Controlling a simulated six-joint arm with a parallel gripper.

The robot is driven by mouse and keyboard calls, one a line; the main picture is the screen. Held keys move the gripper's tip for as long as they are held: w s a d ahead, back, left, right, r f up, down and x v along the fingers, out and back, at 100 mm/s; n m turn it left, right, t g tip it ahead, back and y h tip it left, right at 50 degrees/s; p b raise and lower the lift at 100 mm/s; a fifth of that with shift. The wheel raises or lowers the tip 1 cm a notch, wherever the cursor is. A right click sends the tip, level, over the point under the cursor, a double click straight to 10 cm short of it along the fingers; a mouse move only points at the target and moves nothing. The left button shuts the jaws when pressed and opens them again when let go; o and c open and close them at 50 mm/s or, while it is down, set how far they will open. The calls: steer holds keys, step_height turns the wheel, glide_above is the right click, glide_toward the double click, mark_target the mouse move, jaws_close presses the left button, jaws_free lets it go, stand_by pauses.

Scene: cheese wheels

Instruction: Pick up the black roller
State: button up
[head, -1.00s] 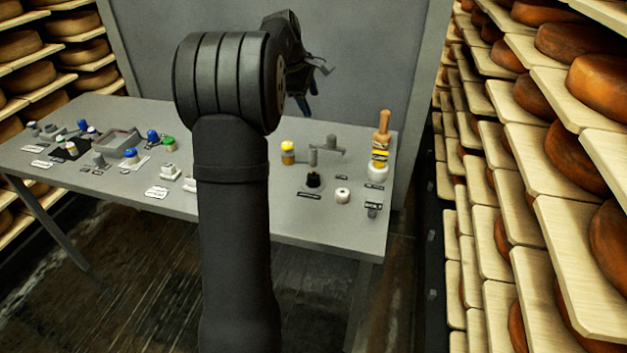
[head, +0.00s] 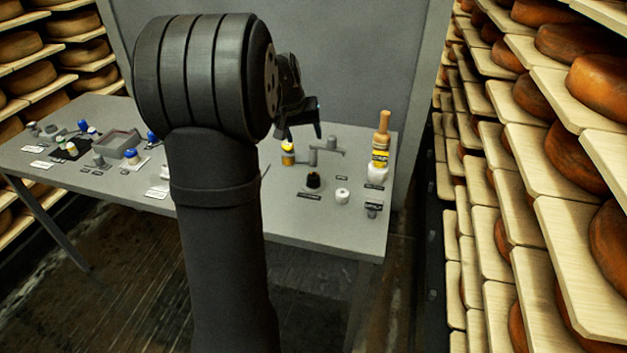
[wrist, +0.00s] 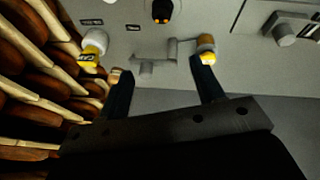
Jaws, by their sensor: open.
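A small, dark, upright cylinder (head: 313,180), which looks like the black roller, stands on the right part of the grey table. In the wrist view a black piece with an orange end (wrist: 161,12), probably the same thing, shows at the top edge, partly cut off. My gripper (head: 301,131) is open and empty, above the back of the table and behind the dark cylinder in the head view. In the wrist view its two fingers (wrist: 161,75) are spread, with nothing between them but the view of a grey fixture beyond.
A grey post with a crossbar (head: 325,150) stands behind the cylinder. A wooden-handled stack (head: 381,150) stands near the right edge. Cheese shelves (head: 560,130) flank the table; my arm hides its middle.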

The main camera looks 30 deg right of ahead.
steer(key=s+a+f+m, duration=0.2)
steer(key=m, duration=0.2)
glide_toward(313, 176)
steer(key=shift+m, duration=0.4)
steer(key=x, duration=0.9)
steer(key=shift+f, duration=0.35)
steer(key=c, duration=1.1)
steer(key=shift+c, duration=0.2)
